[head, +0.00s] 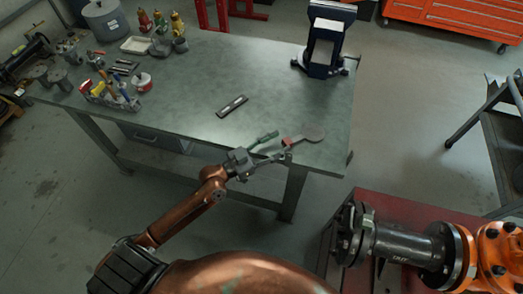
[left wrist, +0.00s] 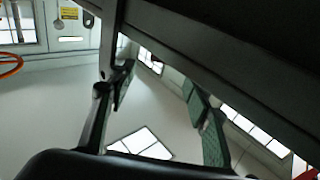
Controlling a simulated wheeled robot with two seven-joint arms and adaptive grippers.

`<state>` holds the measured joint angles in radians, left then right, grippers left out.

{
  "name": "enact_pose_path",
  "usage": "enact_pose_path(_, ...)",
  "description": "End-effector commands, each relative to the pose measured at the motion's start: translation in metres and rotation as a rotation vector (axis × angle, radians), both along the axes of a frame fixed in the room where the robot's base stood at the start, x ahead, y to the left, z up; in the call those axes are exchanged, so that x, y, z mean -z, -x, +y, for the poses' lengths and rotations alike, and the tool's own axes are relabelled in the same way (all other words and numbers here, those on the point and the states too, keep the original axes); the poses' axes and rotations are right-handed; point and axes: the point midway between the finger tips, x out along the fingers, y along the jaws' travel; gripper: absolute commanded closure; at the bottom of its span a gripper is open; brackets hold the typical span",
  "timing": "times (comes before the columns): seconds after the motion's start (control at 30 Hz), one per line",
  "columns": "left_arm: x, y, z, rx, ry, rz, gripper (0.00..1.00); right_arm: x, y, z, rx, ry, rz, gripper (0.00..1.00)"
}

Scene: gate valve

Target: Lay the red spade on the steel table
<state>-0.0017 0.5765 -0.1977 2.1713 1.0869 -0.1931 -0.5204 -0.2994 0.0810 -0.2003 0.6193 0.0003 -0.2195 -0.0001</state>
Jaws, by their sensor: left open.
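The spade (head: 313,133) lies on the steel table (head: 225,75) near its front right corner. My right gripper is not in view.
A flat dark bar (head: 232,106) lies mid-table. A blue vise (head: 325,45) stands at the back right. Tools, cans and small valves crowd the table's left end. A flanged pipe (head: 405,245) on a red stand is at the lower right. The table's middle is mostly clear.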

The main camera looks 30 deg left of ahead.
Motion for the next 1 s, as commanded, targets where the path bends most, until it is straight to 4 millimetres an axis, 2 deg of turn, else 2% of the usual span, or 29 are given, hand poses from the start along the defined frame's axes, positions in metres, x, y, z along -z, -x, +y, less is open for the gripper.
enact_pose_path(0.2, 0.005, 0.032, 0.021, 0.001, -0.008, 0.002, 0.54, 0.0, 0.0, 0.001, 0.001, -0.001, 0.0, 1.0)
enact_pose_path(0.5, 0.009, 0.066, 0.044, 0.0, -0.005, 0.003, 0.54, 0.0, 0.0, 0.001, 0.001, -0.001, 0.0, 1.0)
enact_pose_path(0.7, 0.01, 0.08, 0.053, -0.001, -0.001, 0.0, 0.54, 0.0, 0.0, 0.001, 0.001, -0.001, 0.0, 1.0)
enact_pose_path(1.0, 0.009, 0.083, 0.055, -0.001, 0.001, -0.002, 0.54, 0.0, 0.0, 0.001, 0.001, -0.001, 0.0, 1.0)
